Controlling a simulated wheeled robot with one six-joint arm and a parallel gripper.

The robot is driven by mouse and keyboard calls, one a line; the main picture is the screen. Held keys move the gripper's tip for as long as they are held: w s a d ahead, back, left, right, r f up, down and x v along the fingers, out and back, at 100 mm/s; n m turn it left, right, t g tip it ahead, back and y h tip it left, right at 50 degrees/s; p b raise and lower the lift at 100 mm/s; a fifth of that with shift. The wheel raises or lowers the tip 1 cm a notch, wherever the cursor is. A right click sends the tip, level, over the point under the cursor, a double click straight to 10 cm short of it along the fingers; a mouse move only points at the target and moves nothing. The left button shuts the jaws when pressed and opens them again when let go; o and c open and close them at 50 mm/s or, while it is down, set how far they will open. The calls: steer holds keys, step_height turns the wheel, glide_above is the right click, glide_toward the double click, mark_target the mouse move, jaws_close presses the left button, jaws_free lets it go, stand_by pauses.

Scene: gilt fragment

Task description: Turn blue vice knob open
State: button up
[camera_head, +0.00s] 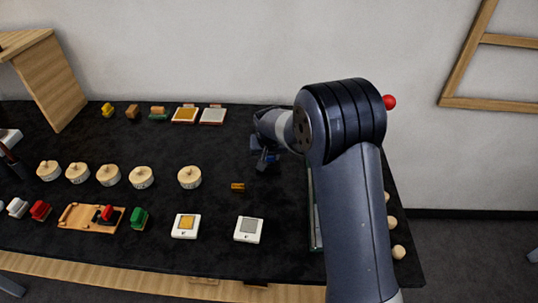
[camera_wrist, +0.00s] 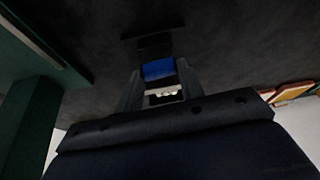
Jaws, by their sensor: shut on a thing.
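The blue vice (camera_head: 272,158) stands on the black table top, mostly hidden behind my gripper (camera_head: 264,160) in the head view. In the wrist view my gripper (camera_wrist: 160,82) has its two fingers on either side of the vice's blue part (camera_wrist: 158,69), shut on it. A pale, notched piece shows just below the blue between the fingers. The fingers hide most of the knob, so its turn angle cannot be told.
A green-edged case (camera_head: 315,215) lies right of the vice, partly behind my arm; a small amber piece (camera_head: 238,186) lies to the front left.

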steer(key=shift+c, duration=0.8)
steer(key=n+y+b, duration=0.1)
steer(key=n, duration=0.2)
steer(key=shift+d+f+n+b, duration=0.1)
steer(key=shift+n+b, duration=0.3)
steer(key=n+b, duration=0.1)
steer(key=n+g+y+b, duration=0.1)
steer(key=n, duration=0.1)
steer(key=shift+w+d+f+n+y+b, duration=0.1)
steer(key=shift+n+y+b, duration=0.2)
steer(key=shift+b, duration=0.1)
steer(key=n+g+y+b, duration=0.1)
steer(key=n+b, duration=0.1)
steer(key=n, duration=0.1)
steer(key=shift+w+n+g+b, duration=0.1)
steer(key=shift+n+g+b, duration=0.4)
steer(key=shift+n, duration=1)
steer(key=shift+r, duration=0.2)
